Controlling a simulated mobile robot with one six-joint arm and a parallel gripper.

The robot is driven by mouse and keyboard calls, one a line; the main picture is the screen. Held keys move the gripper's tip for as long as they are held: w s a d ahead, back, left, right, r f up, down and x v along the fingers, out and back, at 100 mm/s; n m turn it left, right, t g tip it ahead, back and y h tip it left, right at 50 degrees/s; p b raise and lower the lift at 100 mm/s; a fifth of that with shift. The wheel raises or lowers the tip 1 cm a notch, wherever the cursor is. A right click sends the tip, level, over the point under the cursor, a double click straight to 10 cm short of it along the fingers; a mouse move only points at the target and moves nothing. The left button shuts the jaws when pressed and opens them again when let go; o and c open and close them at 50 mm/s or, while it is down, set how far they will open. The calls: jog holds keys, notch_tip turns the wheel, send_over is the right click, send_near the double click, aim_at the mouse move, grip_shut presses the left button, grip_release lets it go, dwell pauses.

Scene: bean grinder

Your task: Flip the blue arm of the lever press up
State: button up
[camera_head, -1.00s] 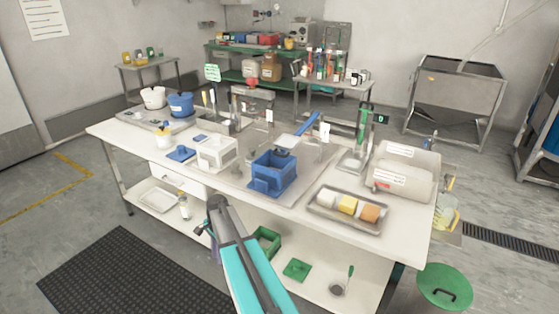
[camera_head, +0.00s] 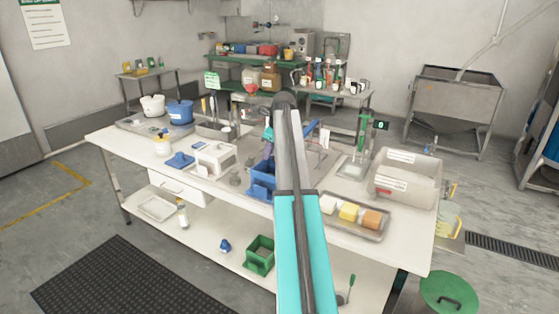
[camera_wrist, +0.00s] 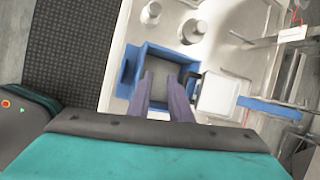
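The lever press's blue arm (camera_head: 311,127) shows just right of my raised arm in the head view, slanting up to the right. Much of the press there is hidden behind my arm. In the wrist view the blue arm (camera_wrist: 268,108) runs rightward from a white block (camera_wrist: 218,94). My gripper (camera_wrist: 162,80) points down over an open blue box (camera_wrist: 128,76), left of the white block and clear of the blue arm. Its two fingers are apart with nothing seen between them. In the head view the gripper (camera_head: 268,143) is partly hidden by my arm.
The blue box (camera_head: 261,181) stands on the white table, with a white box (camera_head: 213,159) to its left. A tray of coloured blocks (camera_head: 371,218) and a clear bin (camera_head: 407,180) are at the right. A green scale stand (camera_head: 361,135) is behind them.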

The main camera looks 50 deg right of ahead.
jog(key=s+d+r+h, duration=0.1)
jog(key=s+d+r, duration=0.3)
jog(key=d+r, duration=0.1)
jog(key=shift+s+d+r+m, duration=0.2)
jog(key=shift+r+m, duration=0.15)
jog(key=shift+m, duration=0.05)
jog(key=shift+f, duration=0.1)
jog(key=p+x, duration=0.1)
jog(key=x, duration=1.2)
jog(key=shift+w+f+p, duration=0.2)
jog(key=shift+w+p, duration=0.2)
grip_shut()
